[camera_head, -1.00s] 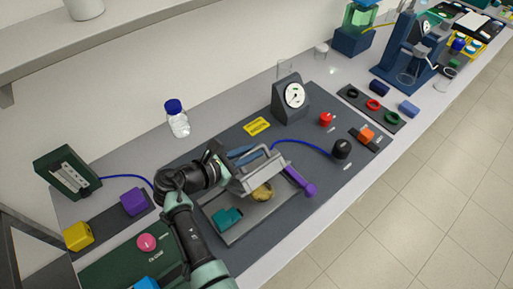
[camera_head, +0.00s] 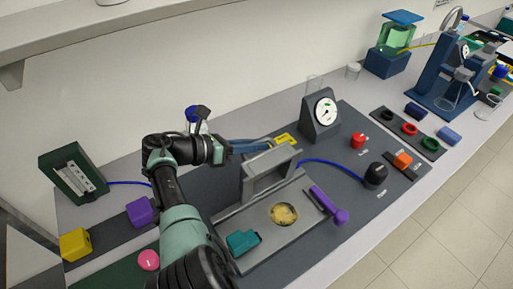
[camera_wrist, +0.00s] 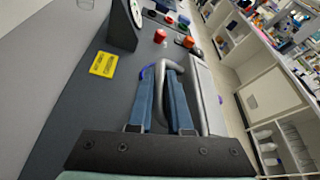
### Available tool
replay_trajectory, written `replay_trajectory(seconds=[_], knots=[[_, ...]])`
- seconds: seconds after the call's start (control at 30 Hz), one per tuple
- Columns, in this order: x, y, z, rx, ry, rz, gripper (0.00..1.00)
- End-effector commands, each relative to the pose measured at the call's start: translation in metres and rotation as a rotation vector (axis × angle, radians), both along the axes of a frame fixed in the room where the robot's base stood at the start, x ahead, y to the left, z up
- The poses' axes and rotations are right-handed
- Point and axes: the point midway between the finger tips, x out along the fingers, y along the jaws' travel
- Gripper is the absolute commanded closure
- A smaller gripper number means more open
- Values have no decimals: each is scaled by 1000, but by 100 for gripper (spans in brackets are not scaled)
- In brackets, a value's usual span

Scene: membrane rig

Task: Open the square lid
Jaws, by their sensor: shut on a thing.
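The square lid (camera_head: 262,184) is a grey plate with a grey bar handle. It stands raised, close to upright, at the back of its grey base (camera_head: 290,236). A round yellowish disc (camera_head: 284,214) lies open to view on the base. A teal block (camera_head: 242,242) is at the base's left front, and a purple lever (camera_head: 328,206) at its right. My gripper (camera_head: 268,143) has blue fingers and is shut on the lid's handle from behind. In the wrist view the fingers (camera_wrist: 163,88) close around the grey handle, with the lid plate (camera_wrist: 205,95) edge-on to the right.
A gauge (camera_head: 320,112) stands behind to the right. A black knob (camera_head: 375,174) with a blue tube, a red knob (camera_head: 358,140) and an orange block (camera_head: 403,160) lie to the right. A blue-capped bottle (camera_head: 197,117) stands behind my arm.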

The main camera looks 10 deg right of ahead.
Motion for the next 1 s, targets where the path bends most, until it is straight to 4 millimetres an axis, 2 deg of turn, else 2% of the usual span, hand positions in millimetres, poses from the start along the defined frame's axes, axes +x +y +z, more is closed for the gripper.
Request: replay_trajectory(seconds=[0.57,0.6,0.67,1.0], knots=[[0,0,-5,6,3,-2,100],[0,0,-5,6,3,-2,81],[-1,0,-5,7,4,-2,70],[0,2,-2,4,1,0,70]])
